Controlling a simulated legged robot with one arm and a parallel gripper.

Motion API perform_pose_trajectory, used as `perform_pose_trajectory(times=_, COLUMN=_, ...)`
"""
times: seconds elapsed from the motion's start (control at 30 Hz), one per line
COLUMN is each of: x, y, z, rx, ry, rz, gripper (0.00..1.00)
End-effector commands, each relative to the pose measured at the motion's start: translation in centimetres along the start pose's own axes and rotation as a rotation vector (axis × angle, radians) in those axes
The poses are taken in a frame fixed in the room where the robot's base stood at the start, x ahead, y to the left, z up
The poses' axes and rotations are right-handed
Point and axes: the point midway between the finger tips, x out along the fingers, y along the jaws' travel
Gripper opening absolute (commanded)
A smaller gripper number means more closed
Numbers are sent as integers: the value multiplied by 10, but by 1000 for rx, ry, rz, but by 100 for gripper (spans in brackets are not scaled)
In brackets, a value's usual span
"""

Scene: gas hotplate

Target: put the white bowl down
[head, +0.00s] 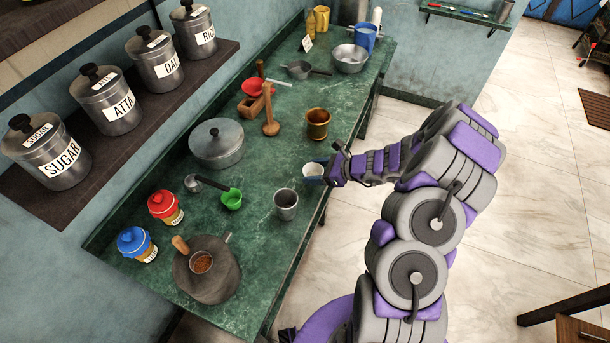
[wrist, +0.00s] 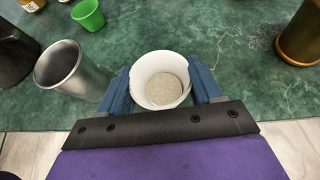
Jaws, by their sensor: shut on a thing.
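The white bowl (wrist: 160,80) is between the two blue fingers of my gripper (wrist: 161,90) in the wrist view. The fingers are shut on its sides. A pale, grainy-looking content shows at its bottom. In the head view the white bowl (head: 313,170) is at the front edge of the green counter (head: 262,232), with my gripper (head: 316,172) around it. The bowl looks upright. I cannot tell whether its base touches the counter or hangs just above it.
A brass pot (head: 318,124) stands to the back right. A lidded pot (head: 217,143) is further back. Some bare counter lies behind the bowl.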

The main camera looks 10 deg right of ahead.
Motion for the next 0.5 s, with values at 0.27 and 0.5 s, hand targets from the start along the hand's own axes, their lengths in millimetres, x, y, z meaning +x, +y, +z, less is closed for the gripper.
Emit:
perform_pose_trajectory(times=0.27, x=22, y=-7, z=10, rx=1, ry=-4, rz=2, gripper=35)
perform_pose_trajectory(times=0.5, x=42, y=-11, z=-2, rx=4, ry=-3, rz=1, gripper=35)
